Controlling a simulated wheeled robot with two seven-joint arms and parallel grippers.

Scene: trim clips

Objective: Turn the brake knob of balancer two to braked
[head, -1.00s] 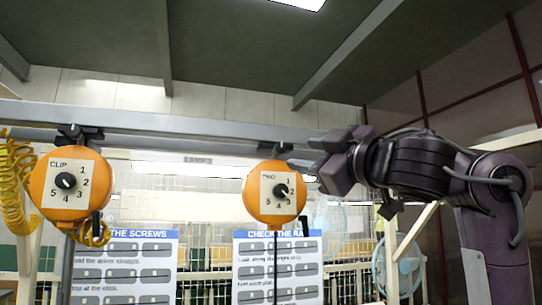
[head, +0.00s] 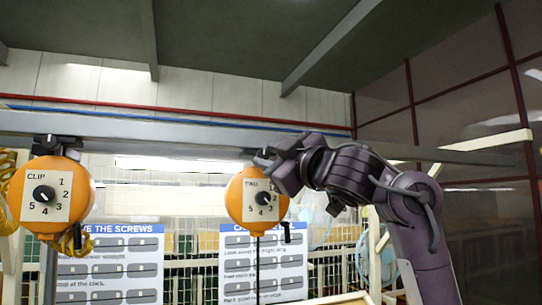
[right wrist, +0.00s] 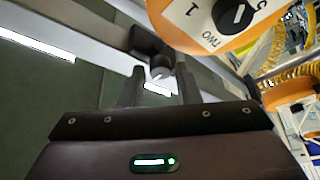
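Balancer two (head: 236,205) is a round orange housing hanging from the rail, with a "TWO" dial plate and a black dial knob (head: 263,198). The housing also shows in the right wrist view (right wrist: 165,20), upper right. A black fitting (right wrist: 150,40) with a pale end sits just beyond the fingers; I cannot tell for sure whether it is the brake knob. My right gripper (head: 270,162) is at the housing's top right and hides part of it. In the right wrist view its two fingers (right wrist: 158,88) are apart with nothing held between them. My left gripper is not in view.
A second orange balancer, marked CLIP (head: 82,200), hangs at the left beside a yellow coiled hose (head: 6,190). A grey overhead rail (head: 180,130) runs above both. Two instruction boards (head: 110,229) (head: 240,242) stand behind. A black lever (head: 286,232) hangs at balancer two's right side.

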